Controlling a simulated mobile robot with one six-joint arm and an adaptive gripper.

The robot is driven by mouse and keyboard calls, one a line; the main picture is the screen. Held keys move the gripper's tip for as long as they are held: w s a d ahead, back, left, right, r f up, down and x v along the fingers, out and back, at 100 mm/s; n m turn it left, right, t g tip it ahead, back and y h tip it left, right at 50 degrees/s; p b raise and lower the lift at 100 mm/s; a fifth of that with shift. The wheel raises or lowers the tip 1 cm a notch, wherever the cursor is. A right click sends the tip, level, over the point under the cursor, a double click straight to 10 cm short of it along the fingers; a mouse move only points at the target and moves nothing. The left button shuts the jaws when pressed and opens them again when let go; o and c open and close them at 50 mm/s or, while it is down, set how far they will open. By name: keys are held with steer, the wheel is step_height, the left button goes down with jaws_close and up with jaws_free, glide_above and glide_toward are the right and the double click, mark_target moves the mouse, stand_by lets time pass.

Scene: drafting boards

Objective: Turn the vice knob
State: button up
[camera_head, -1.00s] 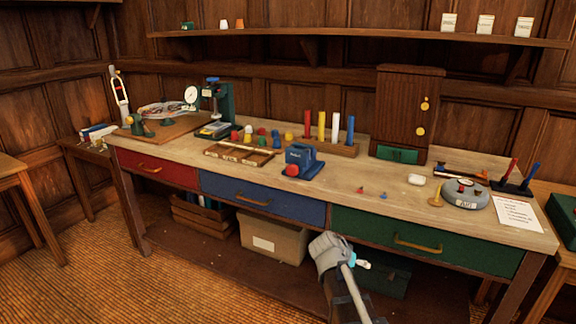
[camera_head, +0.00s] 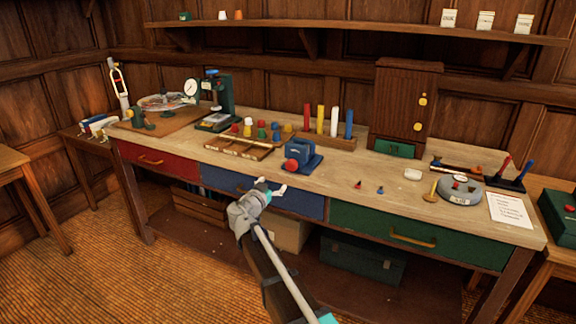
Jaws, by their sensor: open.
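A small blue vice (camera_head: 304,155) sits near the front edge of the workbench (camera_head: 395,190), left of the middle of its green drawer. Its round red knob (camera_head: 291,165) faces the front, on the vice's lower left side. My gripper (camera_head: 272,190) is in front of the blue drawer (camera_head: 225,182), below and a little left of the knob. Its two pale fingertips are spread apart with nothing seen between them. It is apart from the vice and the knob, and nothing hides the knob.
Left of the vice lies a wooden tray (camera_head: 238,148) with coloured pieces beside it. Behind stands a rack (camera_head: 330,140) with coloured cylinders. The bench top right of the vice is mostly clear, with small pegs (camera_head: 358,184). The bench's front edge lies between my gripper and the vice.

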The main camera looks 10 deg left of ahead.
mark_target(290, 167)
steer(key=x, duration=1.4)
steer(key=shift+s+f, duration=0.1)
stand_by(0.3)
